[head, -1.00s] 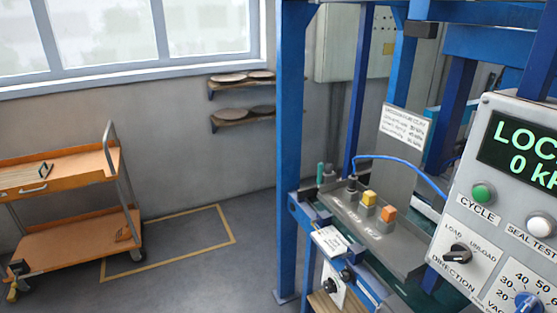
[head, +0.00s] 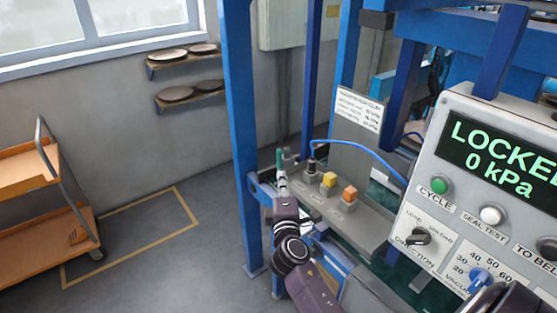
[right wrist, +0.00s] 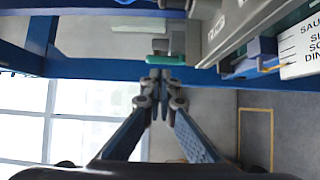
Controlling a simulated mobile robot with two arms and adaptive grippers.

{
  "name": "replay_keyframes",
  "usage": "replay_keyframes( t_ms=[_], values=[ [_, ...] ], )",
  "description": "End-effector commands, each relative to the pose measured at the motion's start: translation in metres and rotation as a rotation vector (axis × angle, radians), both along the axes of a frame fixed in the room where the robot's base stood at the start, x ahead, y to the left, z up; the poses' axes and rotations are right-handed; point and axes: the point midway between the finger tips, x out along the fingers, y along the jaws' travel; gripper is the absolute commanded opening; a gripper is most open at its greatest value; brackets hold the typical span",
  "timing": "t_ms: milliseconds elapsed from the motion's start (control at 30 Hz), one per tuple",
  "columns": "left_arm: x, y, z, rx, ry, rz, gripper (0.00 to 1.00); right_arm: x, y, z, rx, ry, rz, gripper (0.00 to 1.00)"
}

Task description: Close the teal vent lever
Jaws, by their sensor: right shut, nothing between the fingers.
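The teal vent lever (head: 279,158) stands upright at the far left end of the grey fixture bar in the head view. In the right wrist view the teal lever (right wrist: 165,59) lies across the picture just beyond my fingertips. My right gripper (head: 282,178) is shut and empty, its tips close to the lever. In the right wrist view the right gripper (right wrist: 160,78) has its fingers together; I cannot tell whether they touch the lever. My left gripper is not in view.
The control panel (head: 455,190) stands at the right and reads LOCKED, 0 kPa. A blue post (head: 239,130) rises left of my gripper. An orange cart (head: 40,235) stands far left.

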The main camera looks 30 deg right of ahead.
Motion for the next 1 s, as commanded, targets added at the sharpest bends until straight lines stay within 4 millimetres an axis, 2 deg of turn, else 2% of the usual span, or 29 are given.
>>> replay_keyframes(
  t_ms=[200, 433, 633, 1000],
  values=[
    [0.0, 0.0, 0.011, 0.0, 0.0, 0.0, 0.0, 0.035, -0.019, 0.002, -0.001, 0.0, 0.001, 0.0],
    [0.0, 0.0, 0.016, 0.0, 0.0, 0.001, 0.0, 0.06, -0.033, 0.001, 0.0, 0.001, 0.001, 0.0],
    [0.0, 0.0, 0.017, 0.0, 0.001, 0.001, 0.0, 0.07, -0.039, 0.0, 0.0, 0.001, 0.001, 0.0],
    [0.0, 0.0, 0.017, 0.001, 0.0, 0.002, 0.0, 0.071, -0.039, -0.001, 0.001, 0.0, 0.002, 0.0]
  ],
)
